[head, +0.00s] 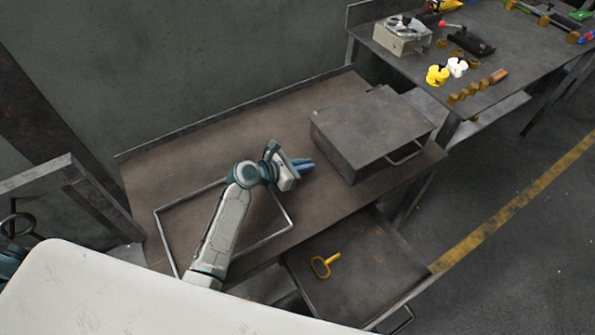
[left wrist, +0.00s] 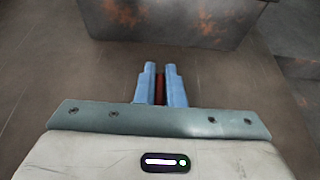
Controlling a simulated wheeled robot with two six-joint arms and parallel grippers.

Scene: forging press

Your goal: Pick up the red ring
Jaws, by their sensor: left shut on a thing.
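My left gripper (head: 303,163) is over the brown workbench, just left of the grey metal box. In the left wrist view, its blue fingers (left wrist: 160,85) are nearly closed, with a narrow strip of the red ring (left wrist: 160,90) between them. Most of the ring is hidden by the fingers, so its full shape does not show. In the head view I cannot make out the ring at the fingertips. My right gripper is not in view.
The grey metal box (head: 362,132) with a side handle stands right of the gripper. A metal frame (head: 178,203) lies on the workbench (head: 150,177). Below, an open drawer (head: 365,270) holds a yellow key-shaped piece (head: 322,267). A second table (head: 400,77) with small parts stands at upper right.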

